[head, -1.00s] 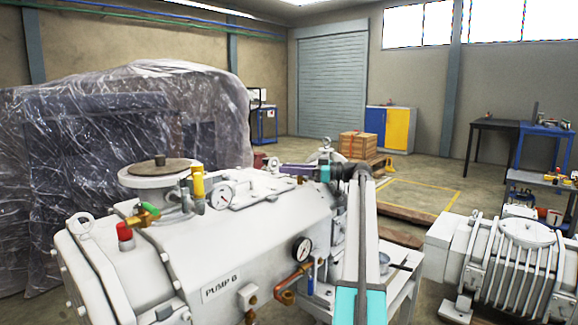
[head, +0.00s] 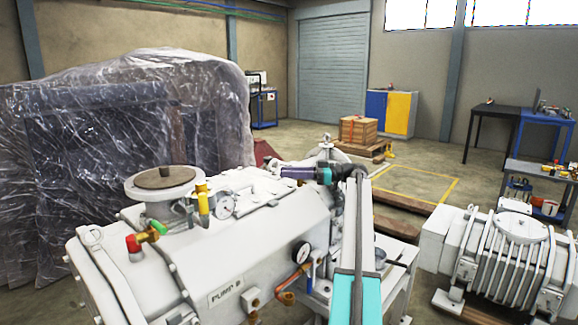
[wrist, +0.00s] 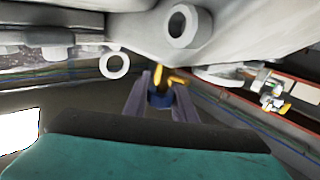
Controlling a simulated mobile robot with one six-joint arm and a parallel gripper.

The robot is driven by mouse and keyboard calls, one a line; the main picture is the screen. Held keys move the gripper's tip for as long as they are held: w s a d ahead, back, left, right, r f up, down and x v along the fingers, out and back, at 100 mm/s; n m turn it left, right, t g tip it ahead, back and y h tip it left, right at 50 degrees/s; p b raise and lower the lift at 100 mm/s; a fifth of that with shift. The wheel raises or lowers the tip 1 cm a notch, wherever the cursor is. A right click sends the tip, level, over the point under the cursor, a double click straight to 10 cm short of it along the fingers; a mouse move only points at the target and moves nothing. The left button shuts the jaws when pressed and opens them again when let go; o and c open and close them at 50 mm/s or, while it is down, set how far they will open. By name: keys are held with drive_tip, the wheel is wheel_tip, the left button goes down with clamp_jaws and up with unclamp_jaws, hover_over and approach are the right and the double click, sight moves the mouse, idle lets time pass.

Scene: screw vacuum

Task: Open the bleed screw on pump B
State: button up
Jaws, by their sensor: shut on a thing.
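Pump B (head: 270,232) is a large white casing with its name label (head: 226,292) on the side facing me, in the head view. A red cap (head: 132,243) on a brass fitting, a green handle (head: 159,228) and a yellow-topped fitting (head: 202,202) stand on its left part. My gripper (wrist: 160,95) reaches to the pump's far side, and its tips are hidden in the head view. In the wrist view it is shut on a small dark blue piece (wrist: 160,98) beside a bent brass part (wrist: 175,78). I cannot tell whether this is the bleed screw.
Two pale rings (wrist: 183,26) (wrist: 113,65) are close to my gripper. The pump carries an upper gauge (head: 226,207) and a side gauge (head: 301,254). A ribbed white machine (head: 510,265) stands at right. A plastic-wrapped bulk (head: 110,150) fills the left. Floor behind is partly clear.

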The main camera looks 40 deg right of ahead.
drive_tip(key=shift+a+r+n+g+y+p, duration=0.1)
drive_tip(key=shift+a+n+g+y+p, duration=0.2)
drive_tip(key=shift+p, duration=1)
drive_tip(key=shift+s+f+p, duration=0.2)
drive_tip(key=shift+f+p, duration=0.15)
drive_tip(key=o, duration=1)
drive_tip(key=shift+a+r, duration=0.1)
drive_tip(key=shift+o, duration=0.2)
drive_tip(key=shift+r, duration=0.2)
drive_tip(key=shift+r+p, duration=1.35)
drive_tip(key=shift+r, duration=0.25)
drive_tip(key=s+a+r, duration=0.1)
drive_tip(key=s+a, duration=0.8)
drive_tip(key=s, duration=0.3)
drive_tip(key=shift+s+a+r, duration=0.2)
drive_tip(key=shift+s+a, duration=0.05)
drive_tip(key=shift+a, duration=0.15)
